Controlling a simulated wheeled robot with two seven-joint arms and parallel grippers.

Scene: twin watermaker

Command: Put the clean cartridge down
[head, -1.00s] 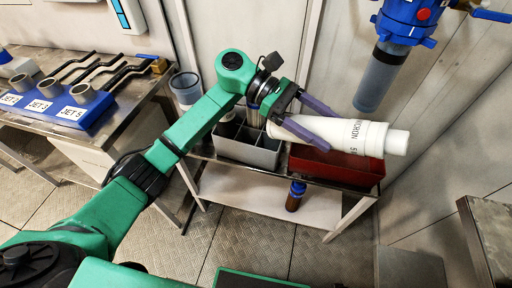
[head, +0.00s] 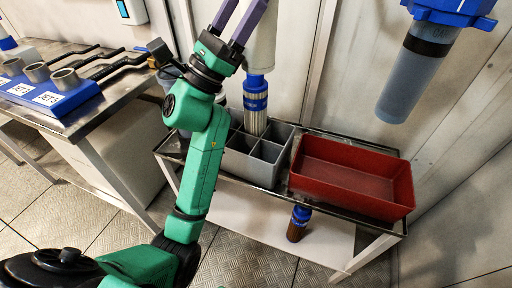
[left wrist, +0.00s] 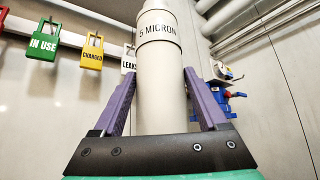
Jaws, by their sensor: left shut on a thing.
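The clean cartridge is a white cylinder (head: 262,50), cut off by the top edge of the head view. It is roughly upright, and in the left wrist view (left wrist: 160,95) it bears the words "5 MICRON". My left gripper (head: 243,22) is shut on it, with a purple finger on each side (left wrist: 162,105). In the head view the cartridge's lower end overlaps a blue-topped metal mesh filter (head: 255,105) standing in the grey divided bin (head: 263,172); I cannot tell if they touch. My right gripper is not in view.
An empty red tray (head: 350,190) sits on the stand right of the grey bin. A small brown, blue-capped bottle (head: 297,225) is on the lower shelf. A blue filter housing (head: 415,75) hangs at upper right. The jet rack (head: 45,100) is on the left bench.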

